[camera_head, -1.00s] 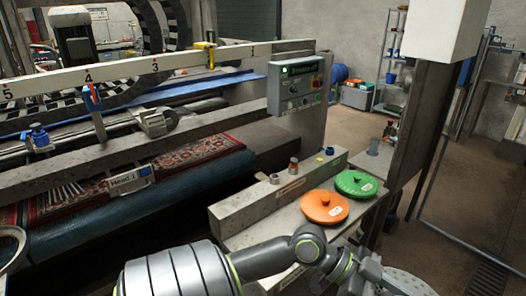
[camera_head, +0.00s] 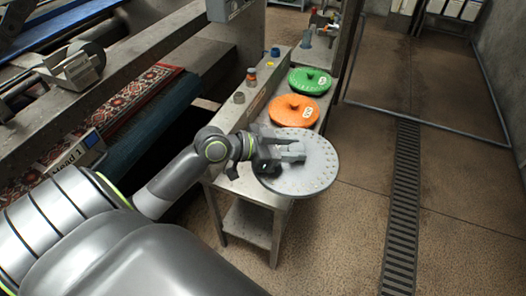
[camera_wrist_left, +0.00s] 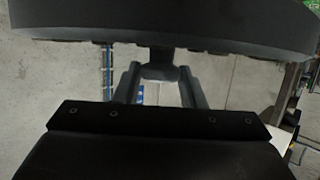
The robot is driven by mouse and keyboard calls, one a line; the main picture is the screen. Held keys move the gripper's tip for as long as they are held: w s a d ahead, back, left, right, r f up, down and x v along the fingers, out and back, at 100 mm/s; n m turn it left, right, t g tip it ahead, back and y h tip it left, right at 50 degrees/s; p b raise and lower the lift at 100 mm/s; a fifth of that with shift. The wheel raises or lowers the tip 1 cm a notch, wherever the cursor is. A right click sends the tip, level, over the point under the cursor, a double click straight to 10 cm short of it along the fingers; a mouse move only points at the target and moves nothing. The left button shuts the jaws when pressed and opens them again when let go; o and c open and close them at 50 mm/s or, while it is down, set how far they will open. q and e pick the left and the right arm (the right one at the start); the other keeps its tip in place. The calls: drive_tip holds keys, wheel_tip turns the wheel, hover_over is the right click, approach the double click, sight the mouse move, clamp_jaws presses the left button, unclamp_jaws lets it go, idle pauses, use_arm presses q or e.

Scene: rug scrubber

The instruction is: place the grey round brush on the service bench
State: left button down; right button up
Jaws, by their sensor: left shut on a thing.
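The grey round brush (camera_head: 315,172) is a flat disc with small dots on its face. My left gripper (camera_head: 290,152) is shut on it and holds it at the near end of the service bench (camera_head: 247,192), partly out past the bench's right edge. Whether the disc touches the bench I cannot tell. In the left wrist view the brush (camera_wrist_left: 180,22) is a dark disc across the top, with the gripper fingers (camera_wrist_left: 160,85) closed around its central knob. My right gripper is in neither view.
An orange disc (camera_head: 288,110) and a green disc (camera_head: 302,81) lie on the bench beyond the brush. A patterned rug (camera_head: 120,105) lies on the machine at left. Open floor (camera_head: 350,235) with a drain grate (camera_head: 402,205) is at right.

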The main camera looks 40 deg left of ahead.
use_arm(q)
drive_tip(key=w+a+f+n+g+y+b, duration=0.3)
drive_tip(key=w+a+f+n+y+b, duration=1)
drive_tip(key=n+y, duration=0.7)
drive_tip(key=shift+m+y, duration=0.3)
drive_tip(key=f, duration=0.6)
drive_tip(key=a+f, duration=0.1)
drive_tip(key=f, duration=0.1)
drive_tip(key=shift+w+a+f, duration=0.1)
drive_tip(key=shift+w+f, duration=0.05)
drive_tip(key=shift+f, duration=0.25)
drive_tip(key=c, duration=1.3)
unclamp_jaws()
drive_tip(key=shift+f+g+b, duration=0.1)
drive_tip(key=shift+g+b, duration=0.2)
drive_tip(key=o, duration=0.4)
